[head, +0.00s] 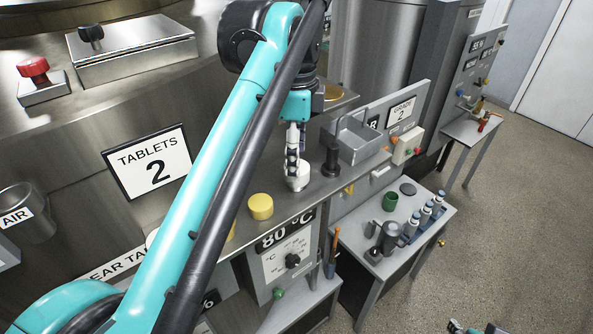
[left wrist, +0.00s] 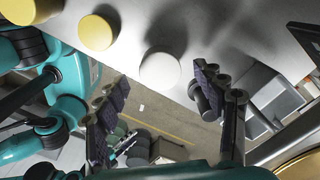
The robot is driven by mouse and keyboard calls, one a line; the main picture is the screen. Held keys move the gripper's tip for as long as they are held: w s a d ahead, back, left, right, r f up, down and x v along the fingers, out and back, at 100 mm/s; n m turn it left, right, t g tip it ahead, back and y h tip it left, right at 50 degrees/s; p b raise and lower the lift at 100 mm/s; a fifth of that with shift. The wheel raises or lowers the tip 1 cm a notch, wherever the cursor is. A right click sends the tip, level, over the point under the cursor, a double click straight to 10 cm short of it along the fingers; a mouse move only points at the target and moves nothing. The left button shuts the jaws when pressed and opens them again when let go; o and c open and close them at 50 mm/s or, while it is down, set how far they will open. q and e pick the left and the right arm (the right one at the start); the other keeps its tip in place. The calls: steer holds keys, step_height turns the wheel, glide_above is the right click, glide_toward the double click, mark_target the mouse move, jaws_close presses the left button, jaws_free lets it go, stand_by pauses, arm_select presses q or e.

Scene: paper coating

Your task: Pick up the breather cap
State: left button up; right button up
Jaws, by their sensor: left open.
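A white round cap (head: 298,182), which may be the breather cap, sits on the steel ledge below my left gripper (head: 293,158). It also shows as a pale disc in the left wrist view (left wrist: 160,71). My left gripper points down at it with its fingers apart and nothing held. In the left wrist view the fingers of my left gripper (left wrist: 160,88) lie either side of the disc's near edge; I cannot tell whether they touch it. A yellow cap (head: 260,206) stands beside it on the ledge. A small dark and teal piece of my right arm shows at the bottom edge.
A dark upright post (head: 331,160) and a grey open tray (head: 358,138) stand right of the white cap. The ledge's front edge is close. A lower side table (head: 424,226) carries a green cup (head: 390,201) and several bottles. Open floor lies to the right.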

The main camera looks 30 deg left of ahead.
arm_select(q)
steer(key=shift+f+p, duration=0.5)
steer(key=shift+f, duration=2.2)
steer(key=shift+c, duration=0.3)
steer(key=c, duration=1.2)
